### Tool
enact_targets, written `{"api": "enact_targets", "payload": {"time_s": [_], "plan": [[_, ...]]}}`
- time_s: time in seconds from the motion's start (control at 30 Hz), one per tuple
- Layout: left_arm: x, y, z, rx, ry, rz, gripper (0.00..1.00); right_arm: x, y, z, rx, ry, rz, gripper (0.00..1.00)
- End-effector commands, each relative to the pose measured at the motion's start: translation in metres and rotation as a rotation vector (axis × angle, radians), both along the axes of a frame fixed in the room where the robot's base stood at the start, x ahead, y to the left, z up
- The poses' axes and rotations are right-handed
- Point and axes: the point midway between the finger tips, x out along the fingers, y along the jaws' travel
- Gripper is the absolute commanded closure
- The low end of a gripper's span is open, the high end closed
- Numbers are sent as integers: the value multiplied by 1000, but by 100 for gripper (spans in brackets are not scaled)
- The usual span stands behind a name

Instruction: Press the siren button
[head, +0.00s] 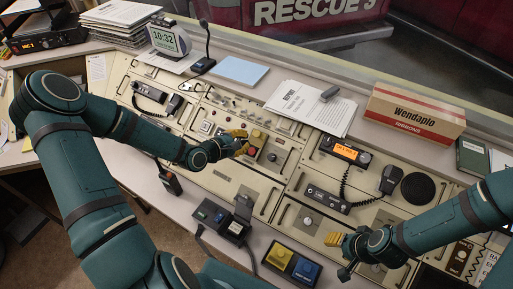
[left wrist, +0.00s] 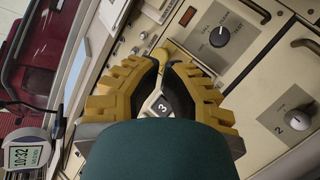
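My left gripper (head: 236,143) is low over the middle of the console panel. In the left wrist view its yellow fingers (left wrist: 168,64) curve together at the tips, with nothing seen held. A yellow button (head: 257,134) is just beyond the tips; yellow also shows there in the left wrist view (left wrist: 159,54). A red button (head: 252,151) sits below it in the head view. A white piece marked 3 (left wrist: 162,105) shows through the gap between the fingers. I cannot read which button is the siren. My right gripper (head: 336,240) hovers over the lower right panel; its fingers are unclear.
A black dial (left wrist: 219,37) is right of the fingertips. A radio with an orange display (head: 346,150) and a handset (head: 394,178) are to the right. A box with yellow and blue buttons (head: 292,262) stands in front. Papers (head: 310,108) and a carton (head: 414,112) line the back.

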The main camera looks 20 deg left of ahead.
Motion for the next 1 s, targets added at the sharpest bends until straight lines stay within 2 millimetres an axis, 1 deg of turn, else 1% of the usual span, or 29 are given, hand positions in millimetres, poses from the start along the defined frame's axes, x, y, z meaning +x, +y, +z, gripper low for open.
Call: {"api": "enact_targets", "payload": {"time_s": [0.2, 0.33, 0.47, 0.8, 1.0], "plan": [[0, 0, -1, 0, 1, 0, 100, 0, 0, -1, 0, 0, 0, 53], [3, -1, -7, 0, 0, -1, 100, 0, 0, -7, -1, 0, 0, 53], [10, -2, -20, 1, 0, -1, 100, 1, 1, -22, -3, 0, 1, 53], [34, -5, -58, 1, 0, 0, 100, 1, 3, -66, -12, 2, -2, 53], [43, -6, -71, 1, 1, 0, 100, 0, 4, -75, -11, 6, 2, 53]]}}
